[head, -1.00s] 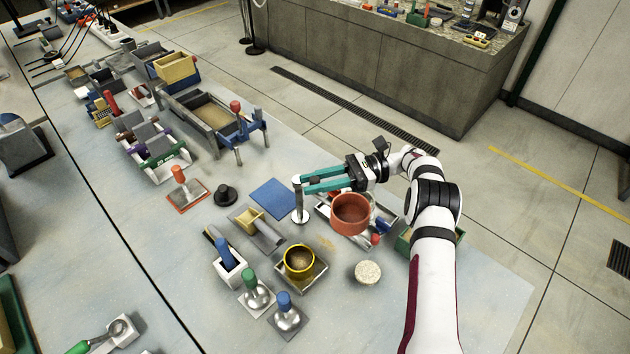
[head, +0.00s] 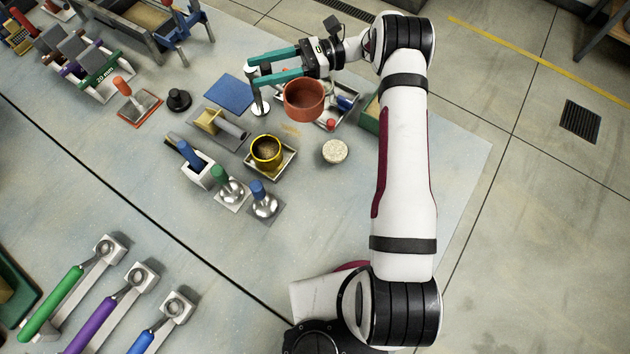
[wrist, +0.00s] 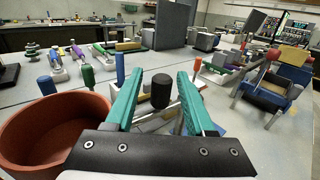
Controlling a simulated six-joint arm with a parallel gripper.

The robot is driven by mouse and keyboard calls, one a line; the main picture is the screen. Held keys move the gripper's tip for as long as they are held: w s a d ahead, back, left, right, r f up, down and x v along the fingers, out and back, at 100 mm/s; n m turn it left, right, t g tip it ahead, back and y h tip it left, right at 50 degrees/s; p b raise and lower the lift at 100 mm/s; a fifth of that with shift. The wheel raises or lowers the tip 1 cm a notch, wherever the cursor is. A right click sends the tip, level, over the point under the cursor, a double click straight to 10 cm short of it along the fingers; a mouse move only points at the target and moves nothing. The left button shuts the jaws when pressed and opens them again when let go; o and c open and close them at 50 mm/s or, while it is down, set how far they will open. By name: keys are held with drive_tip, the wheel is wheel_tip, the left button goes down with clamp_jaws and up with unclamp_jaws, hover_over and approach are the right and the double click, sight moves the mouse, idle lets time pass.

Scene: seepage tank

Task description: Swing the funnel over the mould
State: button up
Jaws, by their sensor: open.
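The funnel looks to be the terracotta-red round bowl (head: 304,100), beside a grey post (head: 257,102) on a round foot. The bowl also shows at the left of the wrist view (wrist: 50,135). The mould looks to be the yellow-rimmed pot (head: 266,150) on a square tray, in front and left of the bowl; the bowl is not over it. My gripper (head: 254,74) is open at the post top, its teal fingers on either side. In the wrist view a black knob (wrist: 160,91) shows between the fingers (wrist: 159,74). I cannot tell whether they touch it.
A pale round disc (head: 335,151) lies right of the pot. Green and blue-handled tampers (head: 264,200) stand in front. A grey scoop (head: 218,124) and a blue mat (head: 230,93) lie left.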

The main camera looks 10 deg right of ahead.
drive_tip(key=s+d+m+t+h, duration=0.2)
drive_tip(key=s+d+m+t, duration=0.5)
drive_tip(key=s+d+t, duration=0.3)
drive_tip(key=s+a+r+n+g+h, duration=0.3)
drive_tip(key=s+a+r+n+g, duration=0.4)
drive_tip(key=s+a+n+g, duration=0.3)
drive_tip(key=s+d+n+h, duration=0.3)
drive_tip(key=s+n+h, duration=0.3)
drive_tip(key=s+h, duration=0.3)
drive_tip(key=shift+s+d+n, duration=0.3)
drive_tip(key=shift+s+n, duration=0.1)
drive_tip(key=shift+s, duration=1.1)
drive_tip(key=shift+f, duration=0.1)
